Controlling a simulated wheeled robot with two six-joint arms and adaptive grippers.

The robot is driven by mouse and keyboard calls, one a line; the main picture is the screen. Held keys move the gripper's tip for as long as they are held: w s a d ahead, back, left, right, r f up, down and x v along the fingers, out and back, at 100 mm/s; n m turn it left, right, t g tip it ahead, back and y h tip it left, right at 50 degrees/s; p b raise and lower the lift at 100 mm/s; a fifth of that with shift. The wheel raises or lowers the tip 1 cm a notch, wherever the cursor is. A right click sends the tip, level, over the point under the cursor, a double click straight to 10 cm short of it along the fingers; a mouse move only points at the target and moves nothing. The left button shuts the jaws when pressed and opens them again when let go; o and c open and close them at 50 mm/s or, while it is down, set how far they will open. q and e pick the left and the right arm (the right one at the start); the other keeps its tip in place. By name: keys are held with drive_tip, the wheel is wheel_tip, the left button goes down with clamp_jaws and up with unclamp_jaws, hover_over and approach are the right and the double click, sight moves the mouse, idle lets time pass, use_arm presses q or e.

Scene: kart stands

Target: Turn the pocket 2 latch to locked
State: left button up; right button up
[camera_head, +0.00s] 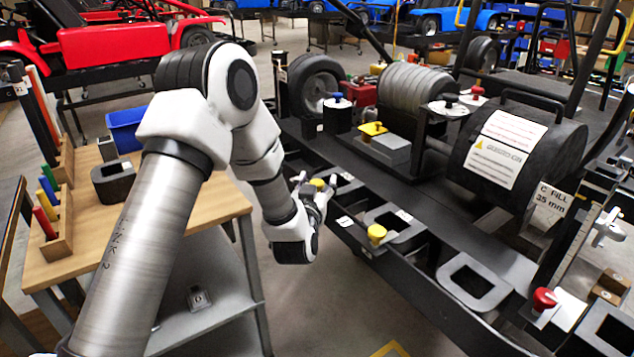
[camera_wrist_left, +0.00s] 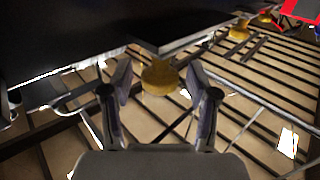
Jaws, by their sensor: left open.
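My left gripper (camera_head: 318,188) is at the near edge of the dark kart stand rail (camera_head: 440,235), with a yellow latch knob (camera_head: 317,183) at its fingers. In the left wrist view the gripper (camera_wrist_left: 158,82) is open, and the round yellow knob (camera_wrist_left: 160,76) lies between and slightly beyond its fingertips. I cannot tell whether the fingers touch it. A second yellow knob (camera_head: 376,233) stands further along the rail, beside a square pocket. A red knob (camera_head: 544,298) is at the rail's right end. I cannot read pocket numbers or latch positions.
Square pocket frames (camera_head: 474,281) line the rail. A black cylinder with labels (camera_head: 510,150) and a wheel (camera_head: 315,84) stand behind it. A wooden table (camera_head: 190,205) with a blue bin (camera_head: 125,128) is at left. The floor before the rail is clear.

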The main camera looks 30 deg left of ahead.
use_arm(q)
clamp_jaws()
